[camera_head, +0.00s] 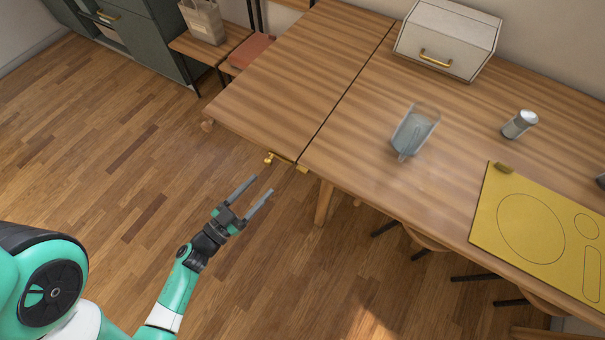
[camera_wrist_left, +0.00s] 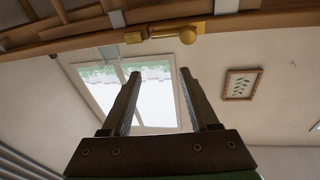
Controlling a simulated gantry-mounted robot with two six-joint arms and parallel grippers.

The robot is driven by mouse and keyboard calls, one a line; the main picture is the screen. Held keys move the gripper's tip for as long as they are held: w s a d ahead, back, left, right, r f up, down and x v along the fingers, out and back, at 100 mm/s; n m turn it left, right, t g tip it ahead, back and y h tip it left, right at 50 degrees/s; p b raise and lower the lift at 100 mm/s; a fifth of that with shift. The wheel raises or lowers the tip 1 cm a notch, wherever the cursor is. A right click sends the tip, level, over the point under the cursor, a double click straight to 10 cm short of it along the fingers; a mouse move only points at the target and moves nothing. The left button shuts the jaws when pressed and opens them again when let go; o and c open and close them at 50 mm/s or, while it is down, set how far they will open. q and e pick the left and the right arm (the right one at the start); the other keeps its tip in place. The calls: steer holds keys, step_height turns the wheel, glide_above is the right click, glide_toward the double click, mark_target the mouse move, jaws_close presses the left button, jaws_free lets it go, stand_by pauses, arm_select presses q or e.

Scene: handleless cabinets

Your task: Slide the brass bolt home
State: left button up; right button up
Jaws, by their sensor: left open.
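The brass bolt (camera_head: 281,159) is on the front edge of the wooden table, close to the seam between its two sections, with its knob toward the left. It also shows in the left wrist view (camera_wrist_left: 172,30) along the table's edge, above the fingertips, with its round knob at the right end. A small brass piece (camera_head: 302,168) sits just right of the seam. My left gripper (camera_head: 261,184) is open and empty, below and in front of the bolt, apart from it. It also shows in the left wrist view (camera_wrist_left: 158,74). My right gripper is not in view.
The table (camera_head: 300,70) carries a white box (camera_head: 448,40) with a brass handle, a clear container (camera_head: 415,130), a metal can (camera_head: 520,124) and a yellow board (camera_head: 483,235). Chairs (camera_head: 425,238) stand under the right section. The floor (camera_head: 110,150) left of my gripper is clear.

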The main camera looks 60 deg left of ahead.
mark_target(266, 165)
arm_select(q)
steer(key=s+a+f+n+g+y, duration=0.2)
steer(key=s+n+y, duration=0.1)
steer(key=s, duration=0.2)
steer(key=b+x, duration=0.1)
steer(key=x, duration=0.2)
steer(key=b+x, duration=0.1)
steer(key=x, duration=0.2)
steer(key=b+x, duration=0.2)
steer(key=x, duration=0.2)
steer(key=shift+w+d+f, duration=0.25)
steer(key=shift+w+d, duration=0.05)
steer(key=shift+d, duration=0.05)
steer(key=shift+w+a+f, duration=0.1)
steer(key=shift+w+a, duration=0.1)
steer(key=shift+w, duration=0.2)
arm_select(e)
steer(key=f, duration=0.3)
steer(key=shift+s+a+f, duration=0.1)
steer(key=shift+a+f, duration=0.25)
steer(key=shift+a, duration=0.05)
arm_select(q)
jaws_close()
